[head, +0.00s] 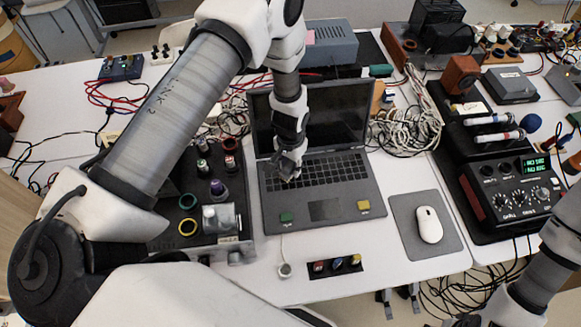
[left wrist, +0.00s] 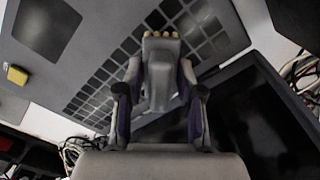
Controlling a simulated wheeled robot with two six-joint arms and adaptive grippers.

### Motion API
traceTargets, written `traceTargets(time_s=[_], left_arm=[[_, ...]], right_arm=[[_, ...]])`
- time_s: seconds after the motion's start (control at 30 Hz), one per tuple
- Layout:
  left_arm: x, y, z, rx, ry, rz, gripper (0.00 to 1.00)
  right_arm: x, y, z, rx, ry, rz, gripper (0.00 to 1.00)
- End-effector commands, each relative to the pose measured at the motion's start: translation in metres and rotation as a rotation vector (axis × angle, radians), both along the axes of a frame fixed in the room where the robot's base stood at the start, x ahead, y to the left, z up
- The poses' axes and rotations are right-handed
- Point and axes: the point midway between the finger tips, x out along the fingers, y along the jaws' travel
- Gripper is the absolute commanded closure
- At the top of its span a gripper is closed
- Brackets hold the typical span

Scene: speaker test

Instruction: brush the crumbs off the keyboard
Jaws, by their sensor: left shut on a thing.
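The keyboard (head: 335,171) belongs to an open dark laptop in the middle of the table; it also shows in the left wrist view (left wrist: 97,90). My left gripper (head: 288,168) reaches down over the left part of the keyboard. In the left wrist view its fingers (left wrist: 160,95) are shut on a grey brush (left wrist: 159,75) with pale yellow bristle tips, which point at the keys. I cannot tell whether the bristles touch them. I cannot make out any crumbs. My right gripper is not in view; only part of my right arm shows at the lower right.
The raised laptop screen (head: 352,112) stands behind the keys. A green block (head: 287,217) and a yellow block (head: 363,206) sit beside the trackpad. A white mouse (head: 429,225) lies on a grey pad to the right, near a dark test device (head: 510,203). Cables lie around the laptop.

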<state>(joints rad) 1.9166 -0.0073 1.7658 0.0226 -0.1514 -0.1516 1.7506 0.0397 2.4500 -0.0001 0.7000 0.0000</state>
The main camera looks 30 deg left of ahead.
Motion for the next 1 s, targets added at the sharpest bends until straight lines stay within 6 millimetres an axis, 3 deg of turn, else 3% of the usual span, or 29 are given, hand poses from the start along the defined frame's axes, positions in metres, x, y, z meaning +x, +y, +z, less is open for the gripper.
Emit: traceTargets(time_s=[0.53, 1.0], left_arm=[[0.000, 0.001, 0.050, 0.000, 0.002, 0.001, 0.96], [0.000, 0.001, 0.053, 0.000, 0.002, 0.001, 0.96]], right_arm=[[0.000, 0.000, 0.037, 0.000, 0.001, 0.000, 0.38], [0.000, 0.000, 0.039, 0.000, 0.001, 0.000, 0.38]])
